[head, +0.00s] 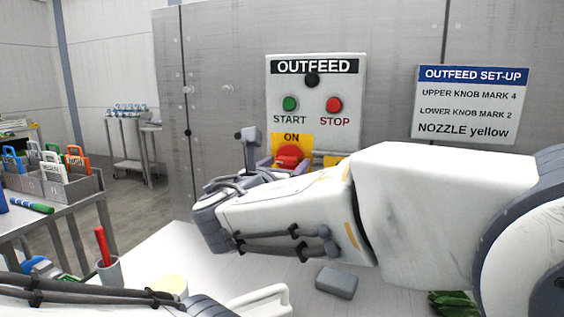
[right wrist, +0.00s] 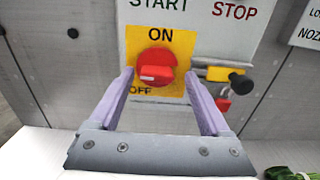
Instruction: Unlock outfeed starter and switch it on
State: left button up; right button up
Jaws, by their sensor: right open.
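The red rotary switch (right wrist: 156,68) sits on a yellow plate (right wrist: 178,35) marked ON at the top and OFF at lower left. Its grip bar lies about level. The switch also shows in the head view (head: 289,153), under the OUTFEED panel (head: 348,88). My right gripper (right wrist: 160,77) is open, with one lilac finger on each side of the switch; whether they touch it I cannot tell. A red padlock (right wrist: 222,104) hangs to the right, below a yellow tab (right wrist: 222,74) with a black knob (right wrist: 241,83). Whether its shackle is closed I cannot tell. My left gripper is out of view.
Green START (head: 289,103) and red STOP (head: 334,104) buttons are above the switch. A grey block (head: 336,283) and green leaves (head: 455,303) lie on the worktop. A cup (head: 110,270) with a red stick stands at left. A side table holds a grey bin (head: 60,192).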

jog(key=shift+w+d, duration=0.15)
jog(key=shift+w, duration=0.25)
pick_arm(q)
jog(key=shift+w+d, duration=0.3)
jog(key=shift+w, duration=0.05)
pick_arm(e)
jog(key=shift+a, duration=0.25)
grip_shut()
jog(key=shift+f+m+b, duration=0.2)
jog(key=shift+m+b, duration=0.4)
jog(key=shift+b, duration=0.35)
pick_arm(q)
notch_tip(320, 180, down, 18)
jog(key=b, duration=1.6)
pick_arm(e)
jog(key=shift+r+m, duration=0.1)
jog(key=shift+m, duration=8.2)
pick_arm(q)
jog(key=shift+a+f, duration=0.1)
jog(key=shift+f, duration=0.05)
